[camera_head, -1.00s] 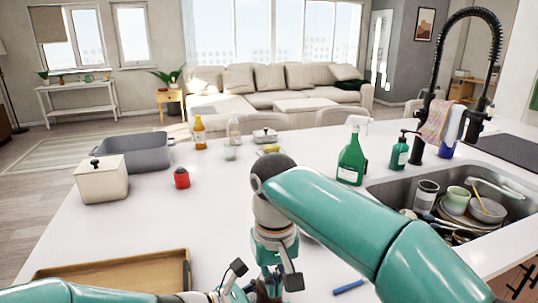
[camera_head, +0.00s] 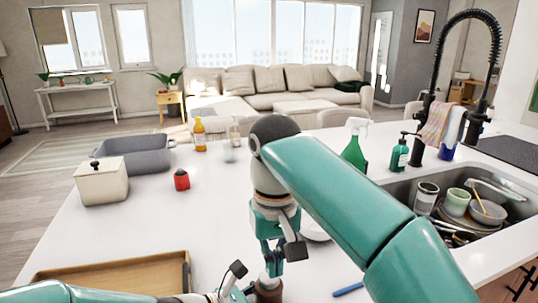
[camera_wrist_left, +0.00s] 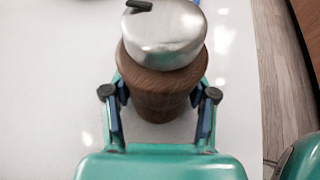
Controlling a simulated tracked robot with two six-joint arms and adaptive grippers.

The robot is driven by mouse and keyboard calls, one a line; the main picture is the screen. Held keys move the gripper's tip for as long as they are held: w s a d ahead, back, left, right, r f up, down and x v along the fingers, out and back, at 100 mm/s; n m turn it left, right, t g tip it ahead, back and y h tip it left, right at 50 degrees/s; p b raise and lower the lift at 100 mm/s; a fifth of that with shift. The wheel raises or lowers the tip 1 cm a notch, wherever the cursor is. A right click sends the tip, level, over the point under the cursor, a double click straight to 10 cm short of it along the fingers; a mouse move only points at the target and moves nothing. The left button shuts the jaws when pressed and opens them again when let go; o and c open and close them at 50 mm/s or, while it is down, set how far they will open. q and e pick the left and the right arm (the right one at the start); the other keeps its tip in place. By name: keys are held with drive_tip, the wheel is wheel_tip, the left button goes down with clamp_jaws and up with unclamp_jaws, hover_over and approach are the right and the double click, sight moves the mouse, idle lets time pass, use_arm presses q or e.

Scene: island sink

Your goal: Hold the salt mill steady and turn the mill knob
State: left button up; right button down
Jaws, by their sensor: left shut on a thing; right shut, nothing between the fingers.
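The salt mill has a brown wooden body (camera_wrist_left: 158,88) and a round silver knob (camera_wrist_left: 165,38) with a small black bar on top. It stands upright on the white counter. In the head view its body (camera_head: 268,291) shows low at centre, partly cut off by the frame edge. My left gripper (camera_wrist_left: 160,104) is shut on the wooden body, one finger on each side; in the head view it shows in part (camera_head: 238,283).
A wooden tray (camera_head: 110,269) lies to the left and a blue pen-like item (camera_head: 348,289) to the right. A red-and-black container (camera_head: 181,180), a lidded cream box (camera_head: 101,184) and a grey pan (camera_head: 150,162) stand farther left. The sink (camera_head: 400,192) is at right.

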use_arm(q)
drive_tip(key=o, duration=1.4)
